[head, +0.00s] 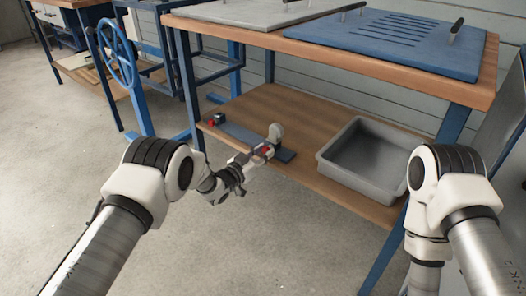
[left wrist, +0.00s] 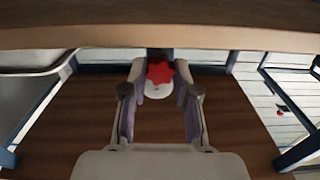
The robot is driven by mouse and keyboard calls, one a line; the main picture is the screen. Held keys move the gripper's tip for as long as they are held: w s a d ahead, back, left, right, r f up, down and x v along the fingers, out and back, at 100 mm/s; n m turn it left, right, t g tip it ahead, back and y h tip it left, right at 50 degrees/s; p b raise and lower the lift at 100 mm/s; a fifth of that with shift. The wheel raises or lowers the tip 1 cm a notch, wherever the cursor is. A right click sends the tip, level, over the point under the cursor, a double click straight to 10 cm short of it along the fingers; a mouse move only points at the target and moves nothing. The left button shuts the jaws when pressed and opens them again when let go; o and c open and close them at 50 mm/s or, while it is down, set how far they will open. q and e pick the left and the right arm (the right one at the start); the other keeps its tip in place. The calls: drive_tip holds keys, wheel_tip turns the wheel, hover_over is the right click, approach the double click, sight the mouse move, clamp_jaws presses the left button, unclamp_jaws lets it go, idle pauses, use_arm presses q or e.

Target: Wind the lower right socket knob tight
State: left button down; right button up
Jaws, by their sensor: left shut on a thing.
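The lower right socket's red star-shaped knob (head: 265,150) is at the right end of a blue-grey bar (head: 240,134) on the bench's lower shelf. It also shows in the left wrist view (left wrist: 160,71), with a pale round body (left wrist: 158,91) just below it. My left gripper (left wrist: 160,82) has its two fingers on either side of the knob and is shut on it. In the head view my left gripper (head: 259,152) reaches in over the shelf and partly hides the knob and socket. My right arm shows at the right, but its gripper is out of view.
Another red knob (head: 211,123) with a dark block sits at the bar's left end. A grey bin (head: 350,165) stands right of the bar on the wooden shelf (head: 265,98). The thick bench top (head: 400,72) hangs over the shelf. A blue handwheel (head: 117,55) stands at the left.

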use_arm(q)
drive_tip(key=n+p, duration=0.1)
drive_tip(key=n, duration=0.2)
drive_tip(key=shift+r, duration=0.15)
drive_tip(key=shift+n+p, duration=0.65)
drive_tip(key=shift+n, duration=0.55)
drive_tip(key=c, duration=0.9)
unclamp_jaws()
drive_tip(key=shift+o, duration=0.2)
drive_tip(key=v, duration=1.2)
